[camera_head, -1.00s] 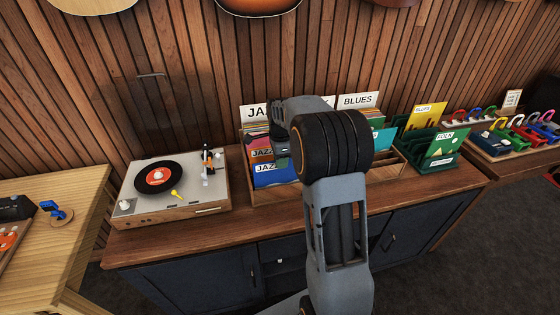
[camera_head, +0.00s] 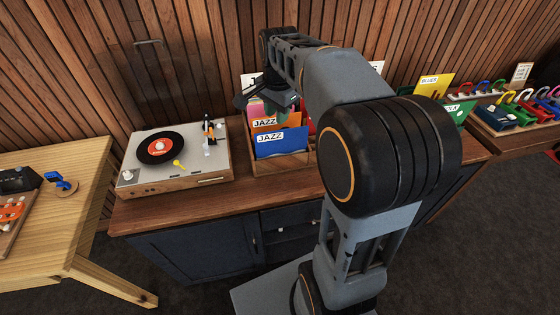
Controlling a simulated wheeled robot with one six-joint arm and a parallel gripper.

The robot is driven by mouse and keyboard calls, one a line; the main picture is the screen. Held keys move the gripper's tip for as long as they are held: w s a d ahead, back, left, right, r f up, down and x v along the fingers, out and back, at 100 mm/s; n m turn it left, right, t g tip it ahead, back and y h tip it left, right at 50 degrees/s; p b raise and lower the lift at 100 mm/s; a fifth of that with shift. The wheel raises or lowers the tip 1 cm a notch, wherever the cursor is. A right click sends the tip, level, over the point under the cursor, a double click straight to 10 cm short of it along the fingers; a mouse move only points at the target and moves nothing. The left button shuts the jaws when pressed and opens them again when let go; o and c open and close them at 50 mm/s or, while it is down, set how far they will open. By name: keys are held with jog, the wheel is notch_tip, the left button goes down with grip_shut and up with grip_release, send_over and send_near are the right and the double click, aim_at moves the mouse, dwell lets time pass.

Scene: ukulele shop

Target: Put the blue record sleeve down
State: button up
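A blue record sleeve (camera_head: 283,143) with a white JAZZ label stands upright at the front of the left part of the wooden record crate (camera_head: 283,163). An orange JAZZ sleeve (camera_head: 280,124) and a pink one (camera_head: 256,109) stand behind it. My gripper (camera_head: 268,104) is above and behind the blue sleeve, over the back of the crate. I see no contact between my gripper and the blue sleeve. Its fingertips are small, dark and partly hidden, so I cannot tell whether it is open. My arm hides the crate's right part.
A turntable (camera_head: 185,183) with a black record (camera_head: 160,147) stands left of the crate on the dark wooden cabinet (camera_head: 200,208). Green holders and a rack of coloured capos (camera_head: 525,112) are at the right. Bare cabinet top lies along the front edge.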

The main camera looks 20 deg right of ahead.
jog(key=s+a+f+n+t, duration=0.1)
jog(key=s+a+f+n, duration=0.2)
jog(key=s+n, duration=0.3)
jog(key=s+a+f+n+t, duration=0.1)
jog(key=s+a+f+n, duration=0.2)
jog(key=s+n, duration=0.4)
jog(key=shift+s+f+t, duration=0.2)
jog(key=shift+s+t, duration=0.1)
jog(key=shift+s, duration=0.8)
